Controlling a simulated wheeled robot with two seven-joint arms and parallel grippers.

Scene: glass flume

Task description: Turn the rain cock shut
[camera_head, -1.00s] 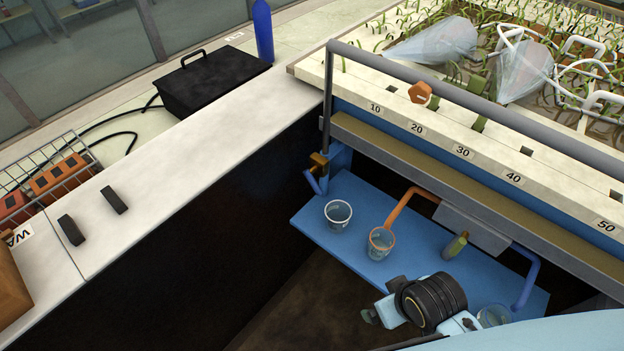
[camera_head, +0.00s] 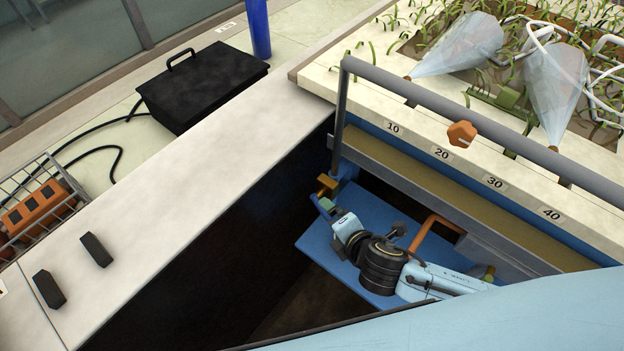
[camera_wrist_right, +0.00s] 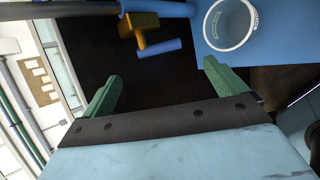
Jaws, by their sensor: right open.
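The cock at the near left corner of the flume has a brass body (camera_head: 327,184) and a blue lever (camera_head: 321,205). The wrist view shows the brass body (camera_wrist_right: 140,24) ahead of the fingers and the blue lever (camera_wrist_right: 160,47) roughly parallel to a blue pipe (camera_wrist_right: 160,8). My right gripper (camera_wrist_right: 162,70) is open and empty, its two green fingers apart, with the lever beyond their tips and not touching. In the head view my right arm reaches across the blue shelf (camera_head: 370,206) toward the cock; its fingertips are hard to make out. My left gripper is out of view.
A black box (camera_head: 205,85) sits left.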

